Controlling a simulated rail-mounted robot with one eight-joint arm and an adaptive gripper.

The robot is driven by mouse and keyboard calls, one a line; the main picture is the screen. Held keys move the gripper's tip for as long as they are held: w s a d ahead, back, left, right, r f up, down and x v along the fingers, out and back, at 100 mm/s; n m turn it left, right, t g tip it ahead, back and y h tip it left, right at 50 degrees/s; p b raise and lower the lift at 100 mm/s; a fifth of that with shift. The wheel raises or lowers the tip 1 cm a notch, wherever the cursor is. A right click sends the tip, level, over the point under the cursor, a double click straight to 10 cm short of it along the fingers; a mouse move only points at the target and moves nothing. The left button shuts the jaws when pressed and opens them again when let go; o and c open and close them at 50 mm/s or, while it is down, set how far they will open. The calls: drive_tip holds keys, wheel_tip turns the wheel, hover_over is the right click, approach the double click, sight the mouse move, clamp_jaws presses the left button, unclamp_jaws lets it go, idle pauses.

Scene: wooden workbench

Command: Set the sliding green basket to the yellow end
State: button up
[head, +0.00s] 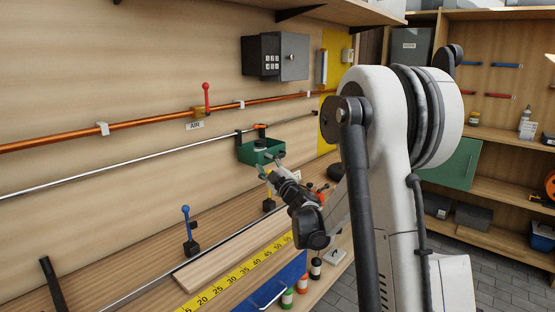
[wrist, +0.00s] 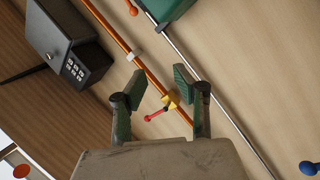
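My gripper (head: 271,163) is just in front of the basket in the head view. In the wrist view my gripper (wrist: 162,82) has its green fingers spread with nothing between them. Whether it touches the basket cannot be told. A yellow wall panel (head: 332,72) stands beyond the basket on the right.
An orange pipe (head: 60,136) with a red-handled valve (head: 206,98) runs above the rail. A grey safe (head: 275,56) is mounted higher up. A blue-knobbed lever (head: 187,226), a wooden plank and a yellow ruler (head: 237,274) are on the bench below.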

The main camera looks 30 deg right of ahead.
drive_tip(key=d+r+m+t+h, duration=0.1)
drive_tip(key=d+m+h, duration=0.15)
drive_tip(key=m, duration=0.65)
drive_tip(key=m+g+h, duration=0.4)
drive_tip(key=m+h, duration=0.2)
drive_tip(key=m, duration=2)
approach(280, 155)
drive_tip(key=x, duration=0.5)
drive_tip(key=b+x, duration=0.1)
drive_tip(key=x, duration=0.4)
drive_tip(key=shift+w+d+f, duration=0.15)
drive_tip(key=shift+w+f, duration=0.05)
drive_tip(key=shift+w, duration=0.05)
clamp_jaws()
